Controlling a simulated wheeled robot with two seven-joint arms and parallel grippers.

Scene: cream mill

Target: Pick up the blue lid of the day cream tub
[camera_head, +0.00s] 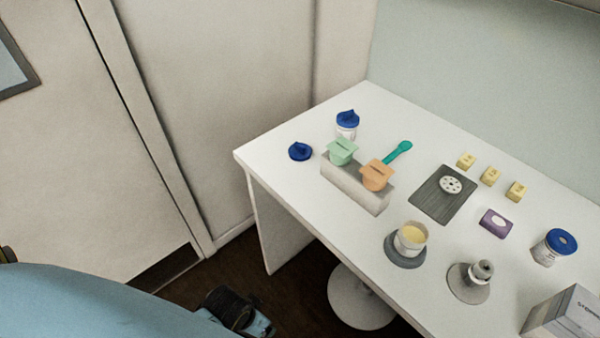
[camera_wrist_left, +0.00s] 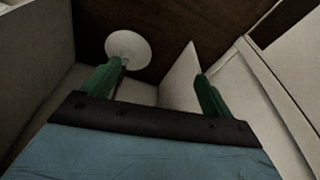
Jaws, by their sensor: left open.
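A blue lid with a raised grip (camera_head: 300,151) lies by itself on the white table (camera_head: 275,165), near its left corner. A white tub (camera_head: 346,131) behind it wears a similar blue lid (camera_head: 347,117). Another white tub with a blue lid (camera_head: 561,241) stands at the right. I cannot read which one is day cream. An open tub of yellowish cream (camera_head: 411,239) sits on a grey disc. My left gripper (camera_wrist_left: 152,82) is open and empty, its green fingers apart, below the table and away from the lids. My right gripper is out of view.
A grey block (camera_head: 355,188) holding green (camera_head: 341,152) and orange (camera_head: 377,175) scoops stands right of the loose lid. A dark scale plate (camera_head: 440,203), yellow blocks, a purple box (camera_head: 495,223) and a grey box (camera_head: 566,318) are further right. A round white base (camera_head: 361,300) is below.

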